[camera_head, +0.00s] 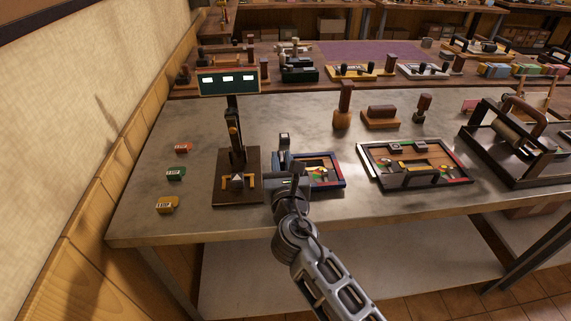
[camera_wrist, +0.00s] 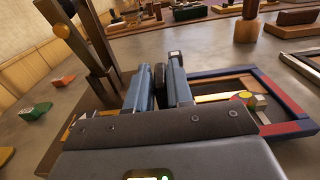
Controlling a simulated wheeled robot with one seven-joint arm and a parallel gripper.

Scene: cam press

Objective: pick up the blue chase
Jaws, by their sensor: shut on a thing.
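The blue chase (camera_head: 342,170), a shallow frame with blue and red edges and small coloured pieces inside, is on the metal table just right of the press. It also shows at the right of the wrist view (camera_wrist: 262,88). My gripper (camera_head: 287,167) is at the chase's left side. In the wrist view my gripper's blue-grey fingers (camera_wrist: 160,88) are closed on a dark upright part that appears to belong to the chase. My gripper and arm hide the chase's left part. I cannot tell whether the chase touches the table.
The dark press (camera_head: 238,185) with a lit display (camera_head: 229,80) stands close on the left. Orange, green and yellow blocks (camera_head: 167,205) lie farther left. A second, black-and-white chase (camera_head: 364,165) lies to the right. A roller stand (camera_head: 515,145) is beyond it. Wooden-handled tools (camera_head: 343,110) stand behind.

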